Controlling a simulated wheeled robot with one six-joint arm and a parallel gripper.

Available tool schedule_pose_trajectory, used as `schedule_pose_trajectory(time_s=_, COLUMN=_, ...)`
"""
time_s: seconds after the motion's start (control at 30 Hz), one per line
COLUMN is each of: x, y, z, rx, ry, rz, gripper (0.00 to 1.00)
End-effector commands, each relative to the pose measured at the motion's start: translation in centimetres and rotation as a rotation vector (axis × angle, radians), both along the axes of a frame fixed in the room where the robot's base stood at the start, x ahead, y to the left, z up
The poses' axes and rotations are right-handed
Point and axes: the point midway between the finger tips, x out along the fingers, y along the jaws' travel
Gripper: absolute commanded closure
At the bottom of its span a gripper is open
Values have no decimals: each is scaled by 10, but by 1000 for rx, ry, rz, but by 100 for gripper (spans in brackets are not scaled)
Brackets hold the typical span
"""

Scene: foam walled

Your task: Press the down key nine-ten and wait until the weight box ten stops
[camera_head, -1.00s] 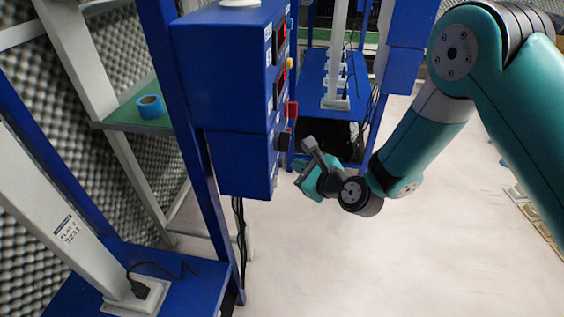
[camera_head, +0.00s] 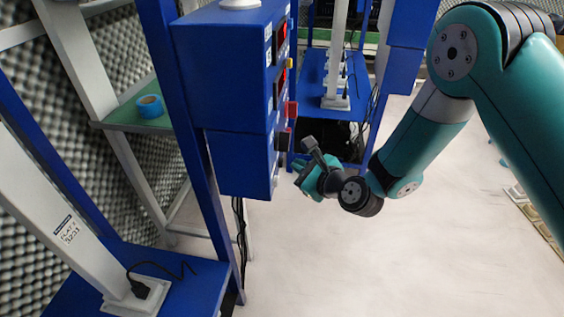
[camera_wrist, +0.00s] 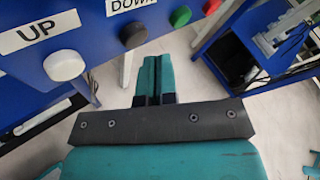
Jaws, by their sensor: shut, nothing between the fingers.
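A blue control box (camera_head: 225,80) hangs on a blue post in the head view, its key face turned to the right. In the wrist view, a white round key (camera_wrist: 64,65) sits by the label UP (camera_wrist: 40,32). No nine-ten marking is readable. In the head view my gripper (camera_head: 298,172) is beside the box's lower right edge. I cannot pick out weight box ten.
A blue shelf (camera_head: 315,88) with a white post stands behind. Blue tape (camera_head: 149,106) lies on a green shelf at left. Black cables (camera_head: 240,240) hang below the box.

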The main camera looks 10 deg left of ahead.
Motion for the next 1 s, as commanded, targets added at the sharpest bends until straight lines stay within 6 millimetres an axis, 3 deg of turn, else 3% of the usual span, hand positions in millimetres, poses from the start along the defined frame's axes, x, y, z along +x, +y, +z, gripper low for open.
schedule_pose_trajectory(time_s=1.0, x=0, y=10, z=1, rx=0, ry=0, rz=0, gripper=100)
